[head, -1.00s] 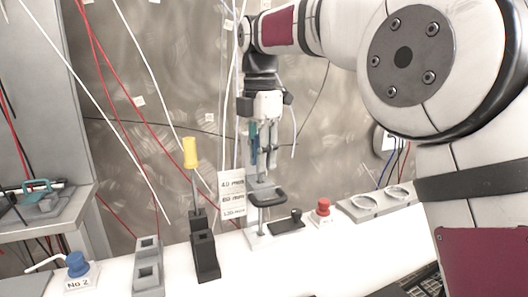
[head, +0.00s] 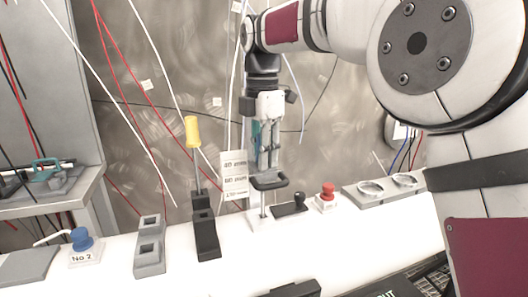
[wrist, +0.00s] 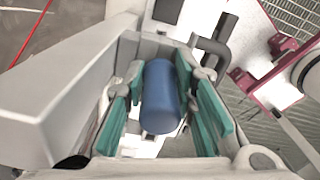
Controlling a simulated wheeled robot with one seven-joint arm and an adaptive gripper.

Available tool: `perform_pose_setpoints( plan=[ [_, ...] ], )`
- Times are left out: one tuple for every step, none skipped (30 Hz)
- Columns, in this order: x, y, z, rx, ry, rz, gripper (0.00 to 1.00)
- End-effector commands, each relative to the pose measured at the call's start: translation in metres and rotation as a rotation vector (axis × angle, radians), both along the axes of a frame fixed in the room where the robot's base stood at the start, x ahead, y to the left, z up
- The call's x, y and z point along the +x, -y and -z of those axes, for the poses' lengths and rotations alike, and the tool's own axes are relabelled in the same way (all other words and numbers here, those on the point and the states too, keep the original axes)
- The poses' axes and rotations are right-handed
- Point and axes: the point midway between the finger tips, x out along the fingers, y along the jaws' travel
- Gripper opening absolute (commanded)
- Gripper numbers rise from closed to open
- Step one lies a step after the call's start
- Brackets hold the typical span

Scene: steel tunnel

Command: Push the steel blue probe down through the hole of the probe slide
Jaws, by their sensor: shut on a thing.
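The steel blue probe (wrist: 162,95) shows in the wrist view as a blue cylinder between the teal pads of my gripper (wrist: 166,108). My gripper is shut on it. In the head view my gripper (head: 266,150) points straight down, and the probe is too small and covered to make out. The probe slide is a dark bracket (head: 269,181) just under my fingertips, on a stand with a pale base (head: 260,222). Its hole is hidden from both views, so I cannot tell how deep the probe sits.
A yellow-handled tool (head: 192,132) stands in a black holder (head: 206,238) to the left, beside a grey block (head: 149,258). A white label card (head: 234,175) stands close behind. A small black part (head: 290,205) and a red button (head: 327,192) are at the right.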

Motion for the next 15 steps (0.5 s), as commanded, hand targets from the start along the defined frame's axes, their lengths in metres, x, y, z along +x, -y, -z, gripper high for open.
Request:
perform_pose_setpoints(
  plan=[
    [-0.0003, -0.0002, 0.0006, -0.001, -0.002, 0.0, 0.0],
    [-0.0003, -0.0002, 0.0005, -0.001, -0.002, 0.0, 0.0],
    [-0.0003, -0.0001, 0.0005, -0.001, -0.002, 0.0, 0.0],
    [-0.0003, -0.0001, 0.0004, -0.001, -0.002, 0.0, 0.0],
    [-0.0003, -0.0001, 0.0004, 0.0, -0.001, 0.0, 0.0],
    [-0.0003, -0.0001, 0.0003, 0.0, -0.001, 0.0, 0.27],
    [-0.0003, -0.0001, 0.0003, 0.0, -0.001, 0.0, 0.34],
    [-0.0003, 0.0, 0.0002, 0.0, -0.001, 0.0, 0.4],
    [-0.0003, 0.0, 0.0002, 0.0, -0.001, 0.0, 0.48],
    [-0.0003, 0.0, 0.0001, -0.001, -0.001, 0.0, 0.48],
    [-0.0003, 0.0, 0.0001, -0.001, -0.001, 0.0, 0.48],
    [-0.0002, 0.0001, 0.0, -0.001, -0.001, 0.0, 0.48],
    [-0.0001, 0.0, -0.0001, 0.0, 0.0, 0.0, 0.48],
    [-0.0001, 0.0, -0.0001, 0.0, 0.0, 0.0, 0.48],
    [-0.0001, 0.0001, 0.0, 0.0, 0.0, 0.0, 0.48]
  ],
)
